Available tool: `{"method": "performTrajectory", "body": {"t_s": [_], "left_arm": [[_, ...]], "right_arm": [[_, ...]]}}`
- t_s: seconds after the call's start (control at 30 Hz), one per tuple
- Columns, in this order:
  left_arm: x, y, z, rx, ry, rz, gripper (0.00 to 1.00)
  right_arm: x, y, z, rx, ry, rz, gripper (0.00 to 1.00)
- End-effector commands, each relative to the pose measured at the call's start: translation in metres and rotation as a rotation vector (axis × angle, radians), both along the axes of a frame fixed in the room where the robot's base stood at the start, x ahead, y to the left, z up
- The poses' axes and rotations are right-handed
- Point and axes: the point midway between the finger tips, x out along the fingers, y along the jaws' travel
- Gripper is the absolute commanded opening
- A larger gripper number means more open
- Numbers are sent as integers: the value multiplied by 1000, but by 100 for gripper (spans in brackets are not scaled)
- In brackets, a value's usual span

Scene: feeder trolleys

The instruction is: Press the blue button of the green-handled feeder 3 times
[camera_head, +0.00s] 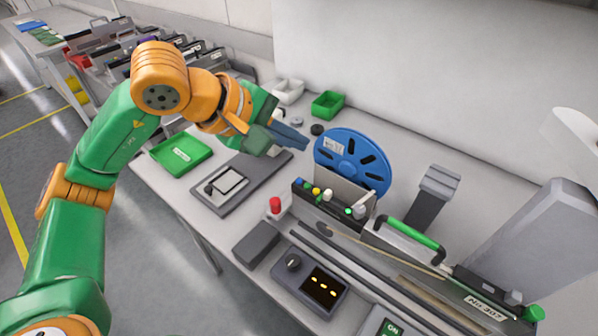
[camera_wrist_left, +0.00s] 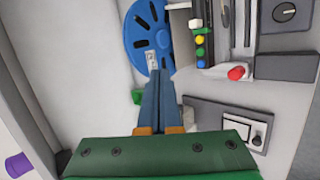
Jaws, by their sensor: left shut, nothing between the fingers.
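The green-handled feeder (camera_head: 408,240) lies on the bench with a blue reel (camera_head: 350,160) at its back end. A row of small coloured buttons sits on its end, with the blue button (camera_head: 298,182) at the row's left end. The blue button also shows in the left wrist view (camera_wrist_left: 201,64), below the yellow and green ones. My left gripper (camera_head: 303,143) is shut and empty, held above the bench left of the reel. It is apart from the blue button. Its fingers also show in the left wrist view (camera_wrist_left: 160,76), left of the button row. My right gripper is not in view.
A red knob (camera_head: 276,204) stands near the button row. A control box (camera_head: 310,281) with a lit display lies in front of the feeder. A green tray (camera_head: 181,154) and a grey plate device (camera_head: 228,183) lie left. Green and white bins stand by the wall.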

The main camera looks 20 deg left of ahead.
Motion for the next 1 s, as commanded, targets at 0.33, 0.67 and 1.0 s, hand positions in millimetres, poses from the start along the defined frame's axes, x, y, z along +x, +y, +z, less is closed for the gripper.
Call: {"method": "performTrajectory", "body": {"t_s": [0.33,0.67,1.0], "left_arm": [[0,1,23,-834,651,1029,0],[-1,1,25,-1232,968,1517,0],[-1,1,24,-1244,978,1532,0]], "right_arm": [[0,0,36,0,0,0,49],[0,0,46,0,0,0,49],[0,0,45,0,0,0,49]]}}
